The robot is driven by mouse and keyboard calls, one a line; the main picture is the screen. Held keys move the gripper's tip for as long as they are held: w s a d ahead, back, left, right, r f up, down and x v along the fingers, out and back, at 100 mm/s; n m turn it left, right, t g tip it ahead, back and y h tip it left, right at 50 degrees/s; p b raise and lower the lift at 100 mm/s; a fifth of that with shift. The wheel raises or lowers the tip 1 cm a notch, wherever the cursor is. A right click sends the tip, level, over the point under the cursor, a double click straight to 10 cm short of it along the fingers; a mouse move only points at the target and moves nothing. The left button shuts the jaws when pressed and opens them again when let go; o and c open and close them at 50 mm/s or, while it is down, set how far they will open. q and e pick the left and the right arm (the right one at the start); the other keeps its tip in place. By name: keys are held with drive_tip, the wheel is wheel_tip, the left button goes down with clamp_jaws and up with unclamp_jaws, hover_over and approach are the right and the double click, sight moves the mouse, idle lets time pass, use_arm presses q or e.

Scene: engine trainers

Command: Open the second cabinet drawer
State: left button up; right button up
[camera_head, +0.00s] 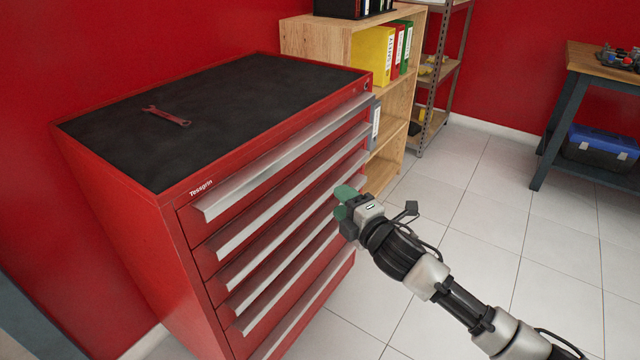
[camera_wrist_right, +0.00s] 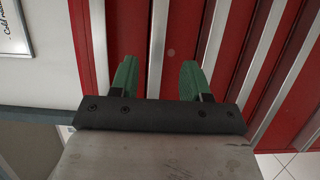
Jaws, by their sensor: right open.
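The red cabinet (camera_head: 140,235) stands at the left with a black top and a stack of drawers, each with a long silver handle strip. The second drawer's handle (camera_head: 288,192) is the strip below the top one. All drawers look shut. My right gripper (camera_head: 341,202) is open in front of the right part of the drawer fronts. In the right wrist view, its green fingers (camera_wrist_right: 157,76) lie either side of one silver handle strip (camera_wrist_right: 158,40). I cannot tell whether they touch it, or which drawer it belongs to. My left gripper is not in view.
A red wrench (camera_head: 166,116) lies on the cabinet top. A wooden shelf (camera_head: 330,40) with binders stands just behind the cabinet. A workbench (camera_head: 590,62) with a blue toolbox (camera_head: 600,145) below is at the right. The tiled floor (camera_head: 470,220) between is clear.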

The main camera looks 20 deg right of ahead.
sight(315, 177)
drive_tip(key=x, duration=0.8)
drive_tip(key=shift+w+a+b, duration=0.1)
drive_tip(key=shift+w+b, duration=0.25)
drive_tip(key=shift+w+a, duration=0.15)
drive_tip(key=shift+w, duration=0.4)
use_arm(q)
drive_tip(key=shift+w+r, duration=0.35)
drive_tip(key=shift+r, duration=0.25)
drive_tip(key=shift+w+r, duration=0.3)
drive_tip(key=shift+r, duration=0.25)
use_arm(e)
drive_tip(key=shift+s+f, duration=0.1)
clamp_jaws()
